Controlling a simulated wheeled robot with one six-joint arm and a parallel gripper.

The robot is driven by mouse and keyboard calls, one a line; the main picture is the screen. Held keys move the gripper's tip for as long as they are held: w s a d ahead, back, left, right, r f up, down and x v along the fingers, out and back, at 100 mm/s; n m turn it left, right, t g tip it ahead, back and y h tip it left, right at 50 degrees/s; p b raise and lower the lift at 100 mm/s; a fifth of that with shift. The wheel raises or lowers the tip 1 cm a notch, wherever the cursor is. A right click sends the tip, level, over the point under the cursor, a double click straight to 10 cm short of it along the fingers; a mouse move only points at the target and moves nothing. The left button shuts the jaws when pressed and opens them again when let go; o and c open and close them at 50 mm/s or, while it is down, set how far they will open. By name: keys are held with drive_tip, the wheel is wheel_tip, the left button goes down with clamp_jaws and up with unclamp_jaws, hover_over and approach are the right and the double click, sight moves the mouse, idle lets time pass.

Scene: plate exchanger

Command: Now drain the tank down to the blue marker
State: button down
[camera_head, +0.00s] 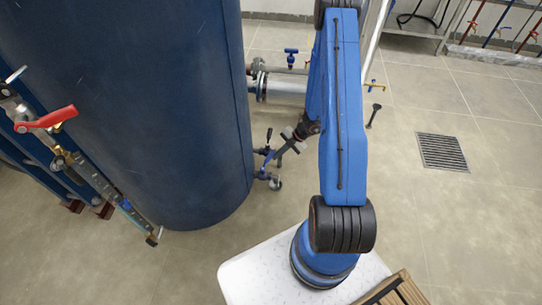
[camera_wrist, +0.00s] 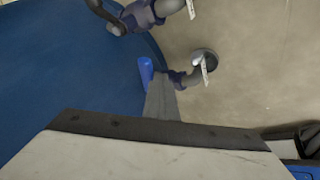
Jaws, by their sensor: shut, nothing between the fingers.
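The large dark blue tank (camera_head: 140,90) fills the left of the head view; its wall (camera_wrist: 60,80) shows in the wrist view. Two small valves with spouts stick out low on its right side: an upper one (camera_head: 264,151) and a lower one (camera_head: 264,175). In the wrist view, the upper valve (camera_wrist: 142,14) is at the top and another valve (camera_wrist: 178,79) is near the middle, with a blue handle (camera_wrist: 146,72). My gripper (camera_wrist: 161,88) is shut and empty, its tip close beside that handle; contact is unclear. In the head view my gripper (camera_head: 279,154) is beside these valves.
A sloping gauge assembly (camera_head: 95,180) with a red lever (camera_head: 46,118) runs along the tank's left side; I cannot read a level or marker. A flanged pipe (camera_head: 284,88) and blue-handled valve (camera_head: 291,57) lie behind my arm. A floor drain (camera_head: 443,152) is on open floor.

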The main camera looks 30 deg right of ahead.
sight(273, 152)
drive_tip(key=shift+w+a, duration=0.25)
drive_tip(key=shift+w, duration=0.55)
drive_tip(key=shift+w+a, duration=0.2)
drive_tip(key=shift+w, duration=0.6)
drive_tip(key=shift+w+r, duration=0.1)
drive_tip(key=shift+w, duration=0.05)
drive_tip(key=s+d+r, duration=0.2)
drive_tip(key=d+r, duration=0.5)
drive_tip(key=d, duration=0.2)
drive_tip(key=shift+s+d+r, duration=0.15)
drive_tip(key=shift+s+r, duration=0.25)
